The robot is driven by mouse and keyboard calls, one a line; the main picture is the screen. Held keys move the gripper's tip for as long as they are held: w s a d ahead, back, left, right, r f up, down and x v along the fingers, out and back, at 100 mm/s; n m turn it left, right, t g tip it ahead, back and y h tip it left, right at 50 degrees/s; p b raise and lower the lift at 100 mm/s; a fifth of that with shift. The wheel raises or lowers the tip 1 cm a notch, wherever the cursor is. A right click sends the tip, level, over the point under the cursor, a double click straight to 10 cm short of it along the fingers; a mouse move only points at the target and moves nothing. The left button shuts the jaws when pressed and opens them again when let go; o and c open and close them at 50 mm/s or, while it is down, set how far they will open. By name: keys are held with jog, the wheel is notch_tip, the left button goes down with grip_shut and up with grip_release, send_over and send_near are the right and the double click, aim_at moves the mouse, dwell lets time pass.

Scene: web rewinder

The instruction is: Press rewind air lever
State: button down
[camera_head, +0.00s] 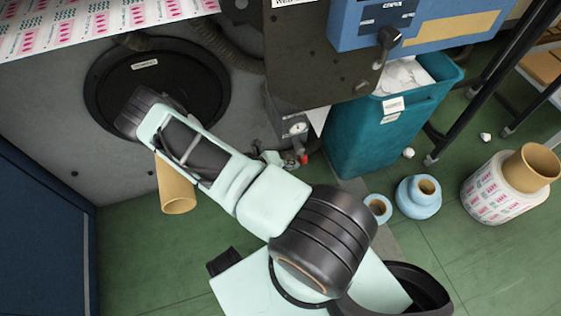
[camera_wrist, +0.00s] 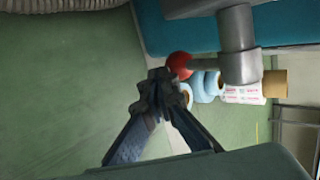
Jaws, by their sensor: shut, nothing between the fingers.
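The air lever shows a red round tip (camera_wrist: 179,64) in the wrist view, beside a grey pipe-like fitting (camera_wrist: 236,45). In the head view the red tip (camera_head: 303,159) is small, low on the machine by the teal bin. My gripper (camera_wrist: 167,90) has its dark fingers together and empty. In the wrist view its fingertips lie just below and left of the red tip; I cannot tell whether they touch it. In the head view my arm hides most of the gripper, with only small parts showing left of the red tip.
The teal bin (camera_head: 375,135) with white scrap stands right of the lever. A tan core (camera_head: 176,190) sticks out below the black disc (camera_head: 210,85). Blue rolls (camera_head: 418,200) and a printed roll (camera_head: 492,190) stand on the green floor. A blue panel (camera_head: 40,220) is at left.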

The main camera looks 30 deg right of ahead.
jog(key=shift+s+d+f, duration=0.1)
jog(key=shift+s+d, duration=0.1)
jog(key=shift+d, duration=0.85)
jog(key=v, duration=1.2)
jog(key=shift+s, duration=0.1)
dwell(0.3)
